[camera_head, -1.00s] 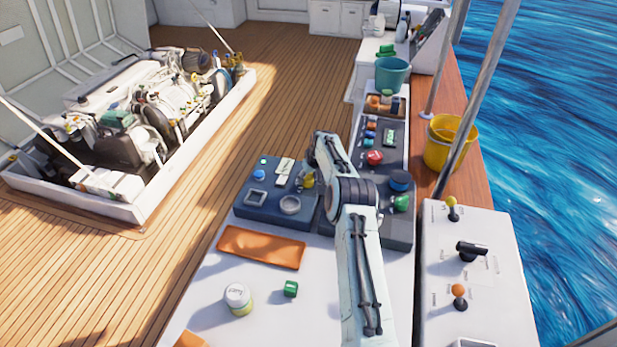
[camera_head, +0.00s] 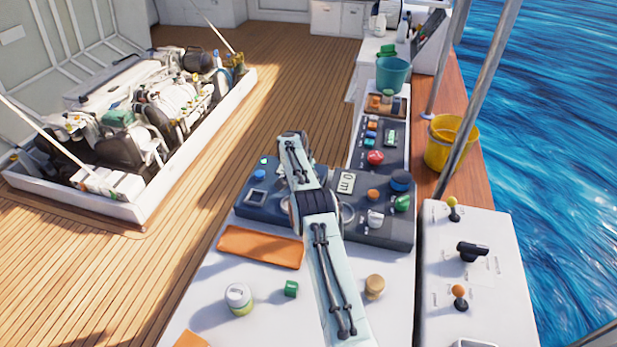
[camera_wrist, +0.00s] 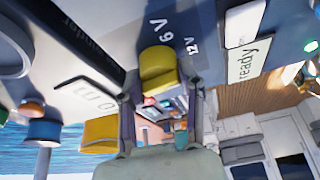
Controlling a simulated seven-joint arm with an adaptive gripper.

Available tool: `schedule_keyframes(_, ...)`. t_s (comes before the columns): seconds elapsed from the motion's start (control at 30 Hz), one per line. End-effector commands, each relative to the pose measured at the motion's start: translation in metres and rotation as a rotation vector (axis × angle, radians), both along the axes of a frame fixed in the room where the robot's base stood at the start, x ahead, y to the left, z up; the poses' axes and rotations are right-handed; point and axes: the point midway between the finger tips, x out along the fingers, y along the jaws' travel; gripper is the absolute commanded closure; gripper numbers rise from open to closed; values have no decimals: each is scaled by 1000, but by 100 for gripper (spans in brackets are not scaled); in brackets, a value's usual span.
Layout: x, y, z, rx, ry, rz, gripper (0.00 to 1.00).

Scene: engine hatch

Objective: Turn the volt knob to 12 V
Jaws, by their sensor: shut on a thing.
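The yellow volt knob (camera_wrist: 158,68) shows in the wrist view on a grey panel, with the marks "6 V" (camera_wrist: 165,30) and "12 V" (camera_wrist: 192,46) above and to its right. My gripper (camera_wrist: 163,100) has a finger on each side of the knob and is shut on it. I cannot tell exactly which mark the knob points to. In the head view my arm covers the knob and the gripper, over the dark left console (camera_head: 262,206).
A "ready" plate (camera_wrist: 248,58) and a lit green lamp (camera_wrist: 311,45) lie right of the knob.

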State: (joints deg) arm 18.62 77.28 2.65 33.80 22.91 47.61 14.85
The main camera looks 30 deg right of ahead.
Motion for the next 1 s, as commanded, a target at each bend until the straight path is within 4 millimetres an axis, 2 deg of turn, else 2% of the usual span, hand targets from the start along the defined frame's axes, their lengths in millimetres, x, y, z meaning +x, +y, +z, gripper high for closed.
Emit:
schedule_keyframes(0.3, 0, 1, -1, 0, 1, -102, 98)
schedule_keyframes(0.8, 0, 1, -1, 1, 3, -118, 98)
schedule_keyframes(0.83, 0, 1, -1, 1, 3, -118, 56)
schedule_keyframes(0.9, 0, 1, -1, 1, 3, -118, 37)
schedule_keyframes(1.0, 0, 1, -1, 0, 3, -118, 37)
